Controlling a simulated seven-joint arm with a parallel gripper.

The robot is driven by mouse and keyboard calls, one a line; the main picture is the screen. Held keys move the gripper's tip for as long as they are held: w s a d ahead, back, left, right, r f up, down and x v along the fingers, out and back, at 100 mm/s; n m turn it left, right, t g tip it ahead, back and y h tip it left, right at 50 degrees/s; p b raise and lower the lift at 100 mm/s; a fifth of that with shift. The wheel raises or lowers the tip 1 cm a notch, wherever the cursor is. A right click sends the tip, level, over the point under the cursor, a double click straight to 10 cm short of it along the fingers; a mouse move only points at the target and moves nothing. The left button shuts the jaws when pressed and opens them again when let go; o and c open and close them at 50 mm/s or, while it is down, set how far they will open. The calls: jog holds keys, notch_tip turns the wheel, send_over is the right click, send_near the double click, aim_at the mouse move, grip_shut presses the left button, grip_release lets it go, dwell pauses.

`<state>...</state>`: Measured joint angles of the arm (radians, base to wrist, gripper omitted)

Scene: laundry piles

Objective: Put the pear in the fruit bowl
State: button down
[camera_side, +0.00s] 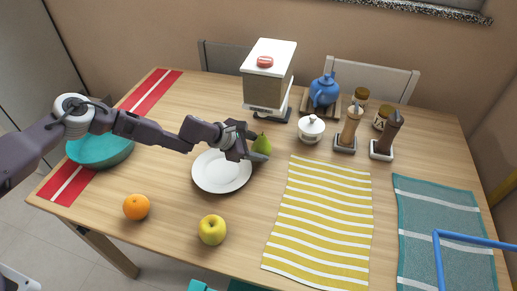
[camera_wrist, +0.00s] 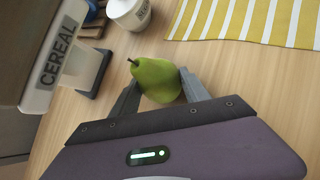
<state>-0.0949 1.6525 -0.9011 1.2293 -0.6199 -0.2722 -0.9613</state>
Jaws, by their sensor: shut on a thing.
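A green pear (camera_side: 262,144) is at my gripper (camera_side: 251,150), just beyond the white plate's upper right edge. In the wrist view the pear (camera_wrist: 156,80) sits between the two grey fingers of my gripper (camera_wrist: 160,88), which touch it on both sides. My gripper is shut on it. I cannot tell whether the pear is lifted off the table. A teal bowl (camera_side: 112,153) stands at the table's left end on a red runner, partly hidden behind my arm; its inside looks empty where it shows.
A white plate (camera_side: 212,182) lies below my gripper. An orange (camera_side: 136,207) and a yellow apple (camera_side: 212,230) are near the front edge. A cereal dispenser (camera_side: 268,75) stands behind. A sugar bowl (camera_side: 311,128), teapot (camera_side: 324,91) and mills are at right, beyond a yellow striped cloth (camera_side: 325,215).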

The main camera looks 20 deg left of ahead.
notch_tip(320, 180, up, 33)
send_over(115, 151)
notch_tip(115, 151, down, 33)
jog(key=shift+r, duration=0.15)
jog(key=c, duration=0.6)
grip_release()
jog(key=shift+o, duration=0.2)
